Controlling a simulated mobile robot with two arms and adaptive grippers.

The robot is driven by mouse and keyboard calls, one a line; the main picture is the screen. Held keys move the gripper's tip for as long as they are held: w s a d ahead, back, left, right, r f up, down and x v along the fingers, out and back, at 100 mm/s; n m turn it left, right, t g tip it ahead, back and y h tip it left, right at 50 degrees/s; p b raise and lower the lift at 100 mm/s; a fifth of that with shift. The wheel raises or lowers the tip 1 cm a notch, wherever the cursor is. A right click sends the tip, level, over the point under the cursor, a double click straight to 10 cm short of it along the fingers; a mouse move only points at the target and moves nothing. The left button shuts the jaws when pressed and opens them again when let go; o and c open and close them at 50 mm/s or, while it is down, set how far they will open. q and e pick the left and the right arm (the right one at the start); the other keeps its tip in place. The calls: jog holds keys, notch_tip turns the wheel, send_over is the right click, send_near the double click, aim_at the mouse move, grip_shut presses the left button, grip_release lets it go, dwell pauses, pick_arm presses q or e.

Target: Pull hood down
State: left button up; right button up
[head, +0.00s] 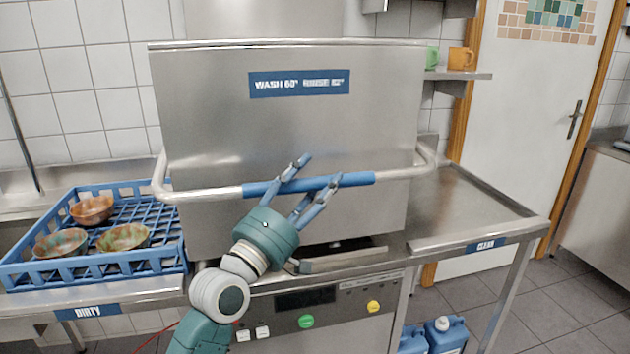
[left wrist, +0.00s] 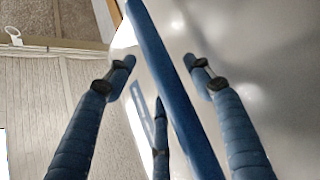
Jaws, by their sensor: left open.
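The hood (head: 290,130) is a large stainless steel box with a blue wash and rinse label. Its lower edge is close above the machine's worktop, with a dark gap in the middle; I cannot tell whether it is fully down. A bar handle (head: 400,172) with a blue grip (head: 346,180) runs across its front. My left gripper (head: 321,171) is open at the blue grip, fingers pointing up and right. In the left wrist view the blue grip (left wrist: 172,85) passes diagonally between the open fingers (left wrist: 168,75), without a visible squeeze. My right gripper is not in view.
A blue rack (head: 165,264) with several bowls stands left on the dirty side. The clean-side table (head: 470,205) is bare. A shelf (head: 460,75) holds a green and an orange mug. Buttons and a display sit below the hood. Blue canisters (head: 446,334) stand underneath.

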pick_arm(q)
jog(key=v, duration=1.2)
